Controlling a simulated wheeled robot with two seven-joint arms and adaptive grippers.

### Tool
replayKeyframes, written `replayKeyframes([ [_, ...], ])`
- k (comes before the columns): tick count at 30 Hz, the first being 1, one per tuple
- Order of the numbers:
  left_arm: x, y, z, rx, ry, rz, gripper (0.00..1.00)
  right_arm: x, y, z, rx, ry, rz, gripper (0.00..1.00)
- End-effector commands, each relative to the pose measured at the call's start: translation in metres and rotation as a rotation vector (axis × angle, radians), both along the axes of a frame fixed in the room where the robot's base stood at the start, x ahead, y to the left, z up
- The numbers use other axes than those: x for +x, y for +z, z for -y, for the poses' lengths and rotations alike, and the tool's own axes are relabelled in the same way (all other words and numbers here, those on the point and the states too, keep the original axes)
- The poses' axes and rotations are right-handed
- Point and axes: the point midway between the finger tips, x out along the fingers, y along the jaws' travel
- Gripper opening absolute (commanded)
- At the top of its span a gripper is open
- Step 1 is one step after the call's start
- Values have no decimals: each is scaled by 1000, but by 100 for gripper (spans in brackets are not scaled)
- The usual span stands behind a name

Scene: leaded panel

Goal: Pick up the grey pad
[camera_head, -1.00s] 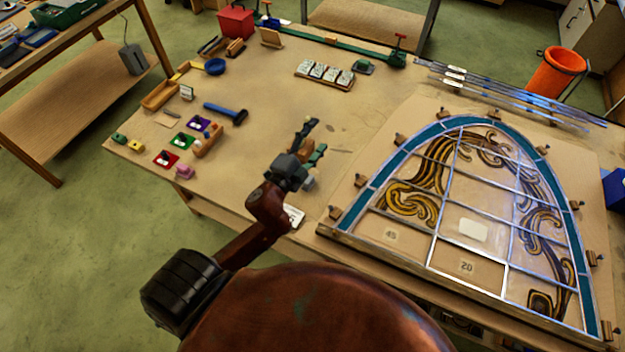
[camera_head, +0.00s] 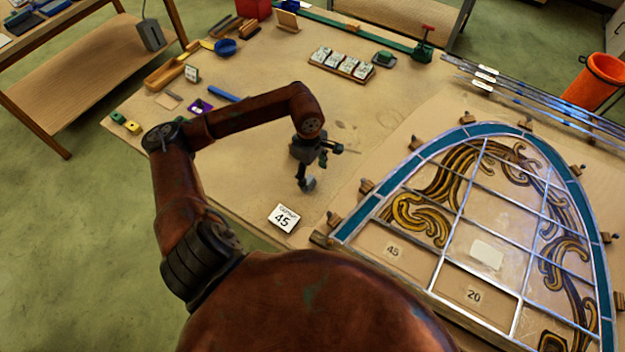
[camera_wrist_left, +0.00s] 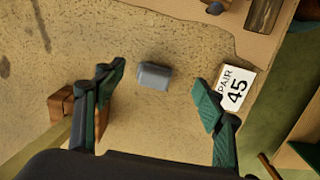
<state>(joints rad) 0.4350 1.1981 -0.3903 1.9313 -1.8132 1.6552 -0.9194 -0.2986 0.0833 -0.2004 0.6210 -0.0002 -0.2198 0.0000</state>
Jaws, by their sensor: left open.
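The grey pad (camera_wrist_left: 152,76) is a small grey block lying on the bench top in the left wrist view, between the fingers and slightly beyond their tips. In the head view it shows as a small grey shape (camera_head: 309,183) beside a fingertip, partly hidden. My left gripper (camera_head: 319,166) is open and empty above the bench. Its two dark green-tipped fingers (camera_wrist_left: 160,84) stand wide apart in the left wrist view, one on each side of the pad. My right gripper is not in view.
A white card marked 45 (camera_head: 284,218) lies near the pad at the bench edge. The leaded panel (camera_head: 440,262) fills the right, with wooden blocks (camera_head: 366,186) around it. A rack of white pieces (camera_head: 341,64) stands farther back.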

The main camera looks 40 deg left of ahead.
Motion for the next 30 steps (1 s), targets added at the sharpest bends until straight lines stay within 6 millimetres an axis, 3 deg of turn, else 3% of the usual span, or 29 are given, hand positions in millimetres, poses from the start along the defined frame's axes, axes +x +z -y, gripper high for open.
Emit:
replayKeyframes([
  [4, 0, -4, -20, 71, -6, -17, 64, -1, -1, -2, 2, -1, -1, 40],
  [21, 0, -72, -23, 67, -4, -18, 64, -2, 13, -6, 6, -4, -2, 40],
  [30, 0, -76, -24, 71, -4, -16, 63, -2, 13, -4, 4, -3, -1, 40],
])
